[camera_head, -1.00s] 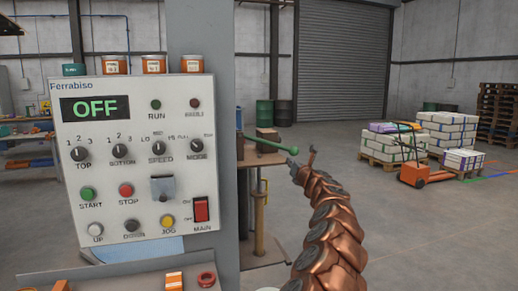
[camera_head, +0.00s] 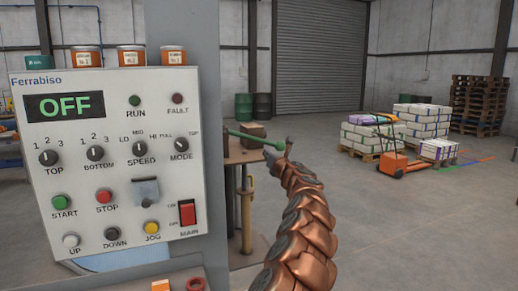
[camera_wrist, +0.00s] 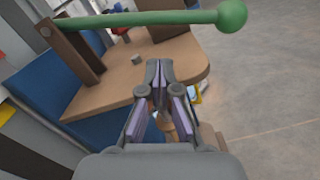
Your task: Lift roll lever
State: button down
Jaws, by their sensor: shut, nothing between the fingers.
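The roll lever is a green bar with a round green knob. In the head view the green lever (camera_head: 248,138) sticks out to the right from behind the grey column, and my gripper (camera_head: 286,148) is at its knob end, partly overlapping it. In the wrist view the lever (camera_wrist: 150,18) crosses the top of the picture, with its knob at the right. My gripper (camera_wrist: 158,66) is shut and empty, its fingertips below the bar in the picture with a visible gap. I cannot tell the depth between them.
A control panel (camera_head: 75,150) reading OFF stands at the left on a grey column (camera_head: 208,90). A brown table (camera_wrist: 150,65) lies beneath the lever in the wrist view. An orange pallet truck (camera_head: 398,165) and stacked pallets stand further off.

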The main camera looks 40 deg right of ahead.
aim_at(259, 154)
jog(key=p+x, duration=0.1)
jog(key=x, duration=0.1)
jog(key=shift+w+d+r, duration=0.15)
jog(key=shift+w, duration=0.1)
jog(key=shift+x, duration=0.85)
jog(key=shift+w+d+r+p, duration=0.15)
jog(key=shift+w+d+p, duration=0.05)
jog(key=shift+w+p, duration=0.4)
jog(key=shift+w+d, duration=0.1)
jog(key=shift+w, duration=0.4)
jog(key=shift+p+x, duration=0.75)
jog(key=shift+x, duration=0.15)
jog(key=shift+w+d, duration=0.1)
jog(key=shift+w, duration=0.25)
